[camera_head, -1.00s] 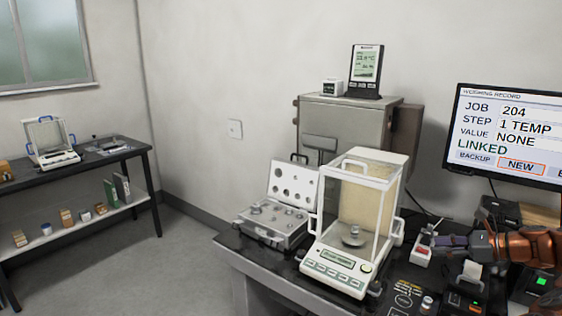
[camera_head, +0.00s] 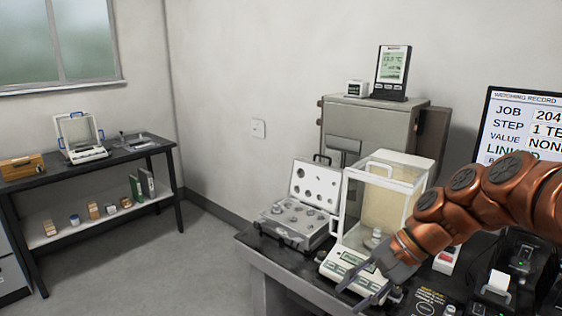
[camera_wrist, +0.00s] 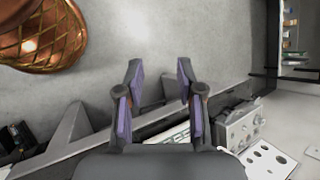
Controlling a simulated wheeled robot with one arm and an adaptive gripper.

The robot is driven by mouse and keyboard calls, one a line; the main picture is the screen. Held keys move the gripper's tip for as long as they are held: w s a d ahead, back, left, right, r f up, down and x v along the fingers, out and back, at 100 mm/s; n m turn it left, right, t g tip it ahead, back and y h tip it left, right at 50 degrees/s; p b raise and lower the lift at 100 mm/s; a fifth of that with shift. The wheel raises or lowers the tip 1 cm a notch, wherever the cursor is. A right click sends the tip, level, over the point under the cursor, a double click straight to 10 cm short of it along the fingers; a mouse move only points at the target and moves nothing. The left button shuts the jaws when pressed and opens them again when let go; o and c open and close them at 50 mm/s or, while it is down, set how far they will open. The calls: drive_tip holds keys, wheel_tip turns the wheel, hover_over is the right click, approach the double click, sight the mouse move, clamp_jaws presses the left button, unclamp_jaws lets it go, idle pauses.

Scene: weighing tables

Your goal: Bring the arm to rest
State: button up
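My gripper (camera_head: 362,292) hangs at the end of my copper-coloured arm, in front of the near balance in the head view. In the wrist view my gripper (camera_wrist: 160,85) has its two fingers spread apart, with nothing between them but the grey floor behind. The near balance (camera_head: 345,262) is white with a clear draft shield, and a small metal weight (camera_head: 376,236) shows inside it. My arm hides part of its front right side. I cannot tell how far the fingers are from the balance.
An open weight case (camera_head: 290,222) stands left of the balance. A monitor (camera_head: 520,125) and a small printer (camera_head: 497,284) are at the right. A second balance (camera_head: 80,140) stands on a far table (camera_head: 165,146). The floor (camera_head: 180,260) between the tables is clear.

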drive_tip(key=s+d+f+n+g+h, duration=0.1)
drive_tip(key=s+f+n+h, duration=0.3)
drive_tip(key=s, duration=0.8)
drive_tip(key=s+d+f+n+h, duration=0.3)
drive_tip(key=s+f+n, duration=0.1)
drive_tip(key=s, duration=0.8)
drive_tip(key=shift+f+n+g+h, duration=0.4)
drive_tip(key=shift+f, duration=0.05)
